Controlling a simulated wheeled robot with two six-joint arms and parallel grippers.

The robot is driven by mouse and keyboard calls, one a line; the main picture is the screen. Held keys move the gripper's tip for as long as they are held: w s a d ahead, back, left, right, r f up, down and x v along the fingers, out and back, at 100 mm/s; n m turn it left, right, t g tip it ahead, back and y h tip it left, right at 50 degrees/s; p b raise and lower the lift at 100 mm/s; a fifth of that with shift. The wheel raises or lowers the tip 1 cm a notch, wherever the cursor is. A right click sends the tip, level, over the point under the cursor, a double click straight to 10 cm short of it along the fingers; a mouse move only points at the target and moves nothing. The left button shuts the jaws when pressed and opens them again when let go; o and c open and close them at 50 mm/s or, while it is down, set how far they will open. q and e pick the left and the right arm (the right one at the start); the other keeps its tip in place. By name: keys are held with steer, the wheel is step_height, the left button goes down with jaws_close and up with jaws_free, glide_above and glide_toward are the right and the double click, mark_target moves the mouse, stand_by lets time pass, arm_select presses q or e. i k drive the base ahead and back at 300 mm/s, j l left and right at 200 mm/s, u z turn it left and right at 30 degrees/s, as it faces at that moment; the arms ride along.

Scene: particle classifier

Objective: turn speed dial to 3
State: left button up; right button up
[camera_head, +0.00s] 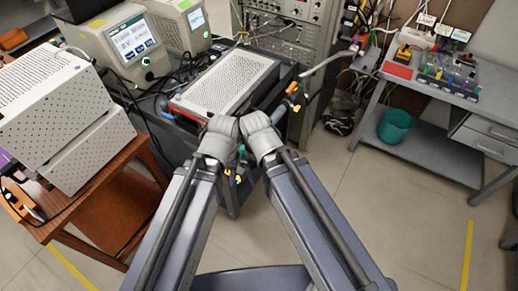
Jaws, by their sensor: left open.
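Two grey devices with lit screens stand at the upper left. The nearer device (110,38) has a small round green-ringed control (145,62) below its screen. The farther device (180,22) has a similar one (206,35). I cannot tell which control is the speed dial, and no dial number is readable. My left gripper (233,176) shows only as small tips low between my two arms, open and apart from the devices. Most of it is hidden behind my arms. My right gripper is not visible.
A white perforated box (226,80) sits on a dark cart straight ahead, near my elbows. A large perforated case (50,105) stands on a brown table at left. A rack (290,35) stands behind. At right are a grey bench (425,150) and teal bin (394,126).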

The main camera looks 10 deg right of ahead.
mark_target(50, 187)
steer(key=u, duration=1.5)
steer(key=k+j, duration=0.1)
steer(key=j, duration=0.25)
steer(key=j+z, duration=0.1)
steer(key=j, duration=0.25)
steer(key=k+j, duration=0.15)
steer(key=j, duration=0.2)
steer(key=k+j+z, duration=0.1)
steer(key=j, duration=0.25)
steer(key=u, duration=1.4)
steer(key=i+l+u, duration=0.2)
steer(key=i, duration=1.3)
steer(key=j, duration=0.1)
